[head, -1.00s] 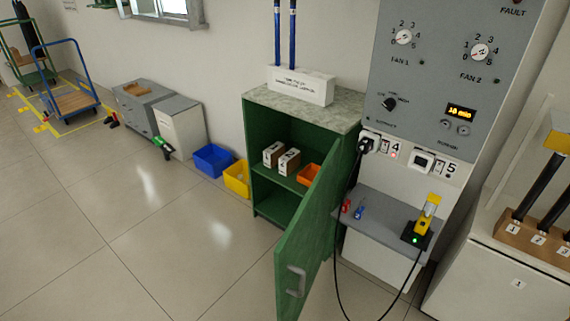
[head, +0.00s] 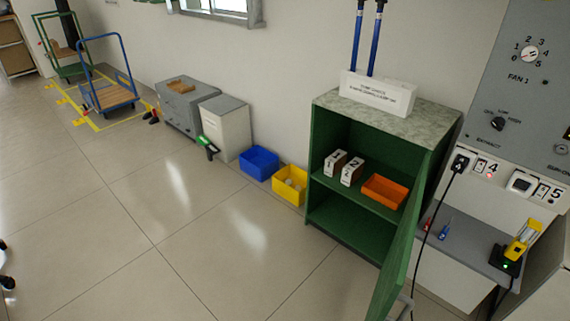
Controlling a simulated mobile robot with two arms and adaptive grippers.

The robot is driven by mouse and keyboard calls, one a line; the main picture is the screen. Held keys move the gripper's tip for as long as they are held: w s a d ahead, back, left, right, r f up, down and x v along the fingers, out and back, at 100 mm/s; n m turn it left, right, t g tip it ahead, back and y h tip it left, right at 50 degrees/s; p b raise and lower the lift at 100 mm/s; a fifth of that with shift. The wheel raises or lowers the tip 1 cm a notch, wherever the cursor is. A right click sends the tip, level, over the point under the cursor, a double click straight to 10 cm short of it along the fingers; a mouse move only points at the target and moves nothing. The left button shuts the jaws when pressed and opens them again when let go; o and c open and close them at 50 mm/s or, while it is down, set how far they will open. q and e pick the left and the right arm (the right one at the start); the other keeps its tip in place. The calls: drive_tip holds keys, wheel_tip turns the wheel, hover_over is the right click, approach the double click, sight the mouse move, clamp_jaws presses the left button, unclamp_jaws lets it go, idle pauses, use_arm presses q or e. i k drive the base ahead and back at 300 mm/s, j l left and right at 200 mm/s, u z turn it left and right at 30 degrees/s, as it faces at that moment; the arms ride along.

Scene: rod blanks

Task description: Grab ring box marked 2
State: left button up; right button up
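The ring box marked 2 (head: 348,174) is a small box with a white front and brown side. It stands upright on the middle shelf (head: 366,198) of the green cabinet (head: 325,133). A similar box marked 1 (head: 332,165) stands just to its left. An orange bin (head: 384,190) sits to its right on the same shelf. The cabinet's green door (head: 397,266) is swung open toward me on the right, leaving the boxes' fronts uncovered.
A yellow bin (head: 290,183) and a blue bin (head: 259,163) stand on the floor left of the cabinet. A grey bench (head: 465,242) and black cable are right of the door. Floor before the cabinet is clear.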

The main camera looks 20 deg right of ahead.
sight(352, 172)
drive_tip(key=i+j+u, duration=0.25)
drive_tip(key=i, duration=0.25)
drive_tip(key=i+j+u, duration=0.2)
drive_tip(key=i, duration=0.3)
drive_tip(key=i+z, duration=0.65)
drive_tip(key=z, duration=0.3)
drive_tip(key=i+j+z, duration=0.15)
drive_tip(key=i+z, duration=0.3)
drive_tip(key=k, duration=0.1)
